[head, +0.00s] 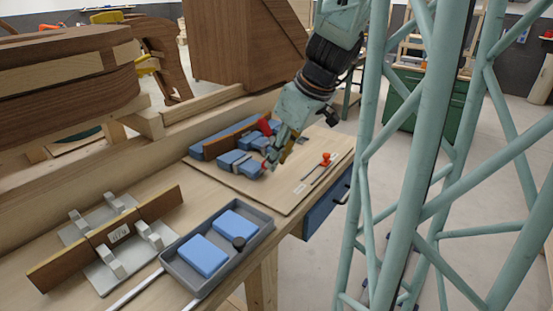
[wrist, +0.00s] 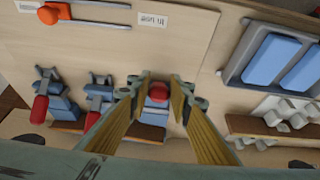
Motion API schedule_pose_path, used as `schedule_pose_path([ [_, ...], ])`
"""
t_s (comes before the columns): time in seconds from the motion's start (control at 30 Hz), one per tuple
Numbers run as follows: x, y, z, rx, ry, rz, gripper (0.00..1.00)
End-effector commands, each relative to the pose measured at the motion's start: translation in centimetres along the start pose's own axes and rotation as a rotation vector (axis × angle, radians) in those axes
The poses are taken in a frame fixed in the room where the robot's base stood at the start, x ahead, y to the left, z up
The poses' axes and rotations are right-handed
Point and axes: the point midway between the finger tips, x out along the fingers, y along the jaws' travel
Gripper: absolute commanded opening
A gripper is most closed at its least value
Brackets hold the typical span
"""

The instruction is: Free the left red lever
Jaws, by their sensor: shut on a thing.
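Red-handled levers sit on the blue and grey clamps (head: 234,160) beside a dark wooden strip on the board. My gripper (head: 270,164) reaches down to the near end of this row in the head view. In the wrist view, my gripper (wrist: 162,88) has its two fingers on either side of one red lever (wrist: 158,92) and is shut on it. Its clamp is mostly hidden by the fingers. Two other red levers, one at the far left (wrist: 39,109) and one in the middle (wrist: 91,121), stand clear of the fingers on their own clamps.
An orange-red knob (head: 326,159) sits on a slotted strip at the board's right, near a label (wrist: 153,20). A grey tray (head: 170,268) holds two blue blocks. A grey fixture (head: 100,276) with a wooden strip stands left of it.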

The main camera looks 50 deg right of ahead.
Motion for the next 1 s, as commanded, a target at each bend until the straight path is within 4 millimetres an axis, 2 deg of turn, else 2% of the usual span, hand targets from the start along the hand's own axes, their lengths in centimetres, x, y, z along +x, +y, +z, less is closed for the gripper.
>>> schedule_pose_path([
  [0.1, 0.3, -0.3, 0.5, 0.0, -0.008, -0.007, 0.0],
  [0.13, 0.3, -0.3, 0.5, 0.0, -0.008, -0.007, 0.2],
  [0.3, 0.2, -0.2, 0.4, 0.0, -0.006, -0.004, 0.33],
  [0.77, -0.3, 0.0, 0.1, -0.001, -0.002, -0.001, 0.33],
  [1.0, -1.8, 0.0, 0.1, 0.001, 0.0, 0.0, 0.33],
])
